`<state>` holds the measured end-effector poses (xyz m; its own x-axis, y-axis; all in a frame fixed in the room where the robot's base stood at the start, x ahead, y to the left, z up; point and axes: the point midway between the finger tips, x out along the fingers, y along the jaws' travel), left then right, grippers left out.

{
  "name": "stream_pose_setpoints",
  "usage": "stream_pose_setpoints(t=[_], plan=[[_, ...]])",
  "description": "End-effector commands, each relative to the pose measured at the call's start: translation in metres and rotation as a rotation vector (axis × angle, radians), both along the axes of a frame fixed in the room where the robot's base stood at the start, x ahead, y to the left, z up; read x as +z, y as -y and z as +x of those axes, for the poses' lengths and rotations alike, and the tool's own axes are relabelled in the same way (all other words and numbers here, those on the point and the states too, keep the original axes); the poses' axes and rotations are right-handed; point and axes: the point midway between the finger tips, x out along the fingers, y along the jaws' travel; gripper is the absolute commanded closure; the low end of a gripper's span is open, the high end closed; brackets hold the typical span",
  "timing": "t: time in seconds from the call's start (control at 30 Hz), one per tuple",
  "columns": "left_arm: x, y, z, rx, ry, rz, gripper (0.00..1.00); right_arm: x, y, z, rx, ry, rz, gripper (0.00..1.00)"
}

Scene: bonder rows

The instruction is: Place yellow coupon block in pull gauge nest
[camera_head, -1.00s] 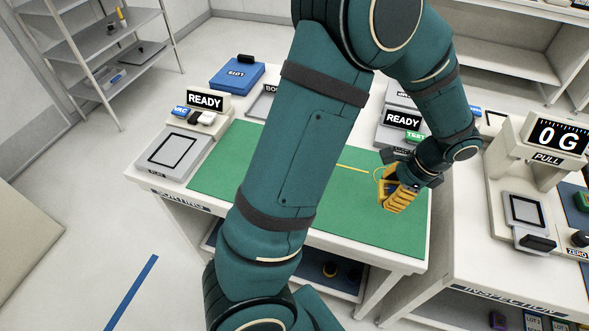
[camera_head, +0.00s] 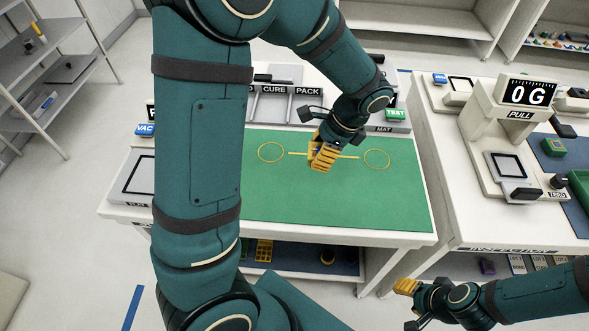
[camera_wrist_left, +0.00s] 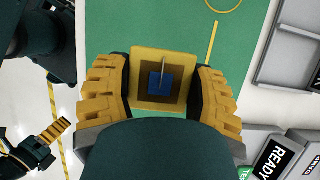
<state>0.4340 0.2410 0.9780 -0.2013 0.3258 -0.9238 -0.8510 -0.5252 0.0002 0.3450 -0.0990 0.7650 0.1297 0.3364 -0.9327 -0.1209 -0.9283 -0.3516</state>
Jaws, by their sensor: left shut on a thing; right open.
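My left gripper (camera_head: 322,157) is over the green mat, between two yellow circles. In the left wrist view its ribbed yellow fingers (camera_wrist_left: 163,98) are shut on the yellow coupon block (camera_wrist_left: 142,60), a square block with a blue piece and a thin upright part in its middle. In the head view the block cannot be told apart from the fingers. The pull gauge (camera_head: 520,115) reads 0 G on the right bench. Its nest (camera_head: 505,165), a dark-framed pale square, looks empty. My right gripper (camera_head: 405,287) is open at the lower right, low beside the benches.
The green mat (camera_head: 330,205) is clear around the left gripper. A ZERO button (camera_head: 557,182) and a dark block (camera_head: 525,194) sit by the nest. A green tray (camera_head: 580,185) is further right. Cure and pack fixtures (camera_head: 285,105) stand behind the mat. A gap separates the two benches.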

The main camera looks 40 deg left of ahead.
Motion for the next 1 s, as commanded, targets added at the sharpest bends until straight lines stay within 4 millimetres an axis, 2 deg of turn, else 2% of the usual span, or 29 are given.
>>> stream_pose_setpoints(t=[0.07,0.3,0.57,0.8,1.0], plan=[[-0.006,0.0,0.0,-0.004,-0.002,0.001,0.79,-0.002,0.0,0.0,0.0,-0.001,0.0,0.53],[-0.048,0.0,-0.001,-0.004,-0.004,0.001,0.79,-0.014,0.0,-0.001,0.002,-0.002,0.0,0.53],[-0.068,0.0,0.0,-0.004,-0.002,0.001,0.79,-0.019,0.0,0.001,0.002,0.002,0.0,0.53],[-0.099,0.0,0.0,-0.005,-0.003,0.001,0.79,-0.027,0.0,0.002,0.0,0.006,-0.001,0.53],[-0.1,0.0,0.0,-0.003,0.0,0.0,0.79,-0.027,0.0,0.003,0.001,0.007,-0.001,0.53]])
